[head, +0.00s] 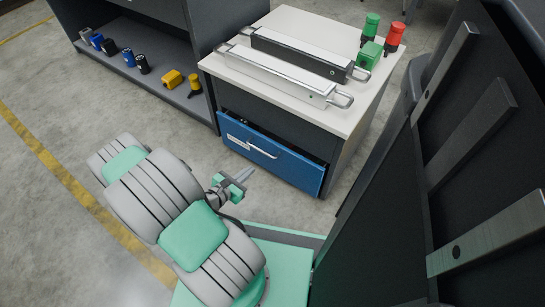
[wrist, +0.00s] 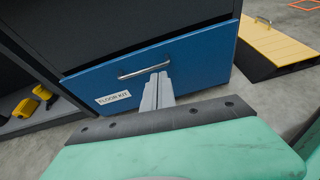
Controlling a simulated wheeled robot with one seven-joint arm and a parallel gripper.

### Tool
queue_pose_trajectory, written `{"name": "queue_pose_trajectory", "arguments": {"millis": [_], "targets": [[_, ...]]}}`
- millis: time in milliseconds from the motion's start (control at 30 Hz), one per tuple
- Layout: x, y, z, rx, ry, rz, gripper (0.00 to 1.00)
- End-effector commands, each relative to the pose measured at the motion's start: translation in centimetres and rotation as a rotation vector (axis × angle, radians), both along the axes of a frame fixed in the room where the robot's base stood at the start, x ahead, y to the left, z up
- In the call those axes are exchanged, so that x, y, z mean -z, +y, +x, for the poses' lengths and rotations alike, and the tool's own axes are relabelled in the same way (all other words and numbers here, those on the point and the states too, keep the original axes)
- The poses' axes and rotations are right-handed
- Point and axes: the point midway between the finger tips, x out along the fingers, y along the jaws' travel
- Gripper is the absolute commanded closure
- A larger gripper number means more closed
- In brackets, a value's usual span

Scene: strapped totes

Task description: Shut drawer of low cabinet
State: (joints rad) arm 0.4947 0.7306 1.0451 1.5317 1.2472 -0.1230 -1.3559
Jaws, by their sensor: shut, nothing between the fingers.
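The low cabinet (head: 290,129) is dark grey with a pale top. Its blue drawer (head: 287,170) is partly open, and a dark gap shows above the drawer front in the head view. The drawer front has a silver bar handle (head: 263,149) and a white label. In the wrist view the drawer front (wrist: 203,62) fills the middle, with the handle (wrist: 135,72) and a label reading "FLOOR KIT" (wrist: 113,98). My gripper (head: 246,171) is shut and empty, in front of the drawer. In the wrist view its fingertips (wrist: 159,76) overlap the handle's right end; contact cannot be told.
Long metal bars (head: 280,77) and green and red items (head: 371,54) rest on the cabinet top. An open shelf (head: 150,73) with small dark and yellow items stands at left. A dark panel (head: 455,150) is close on the right. Floor at left is clear.

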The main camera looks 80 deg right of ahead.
Motion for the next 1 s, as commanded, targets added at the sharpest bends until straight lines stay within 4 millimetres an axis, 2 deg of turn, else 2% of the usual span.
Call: {"name": "queue_pose_trajectory", "arguments": {"millis": [67,267,633,800,1000], "targets": [[0.6,-0.1,-1.2,-0.031,0.070,0.001,1.00],[1.4,-2.0,-2.2,-0.036,0.086,-0.001,1.00],[3.9,-9.0,-5.3,-0.034,0.082,-0.002,1.00],[3.7,-11.6,-6.3,-0.036,0.083,-0.002,1.00],[3.5,-12.6,-6.6,-0.039,0.086,0.000,1.00]]}}
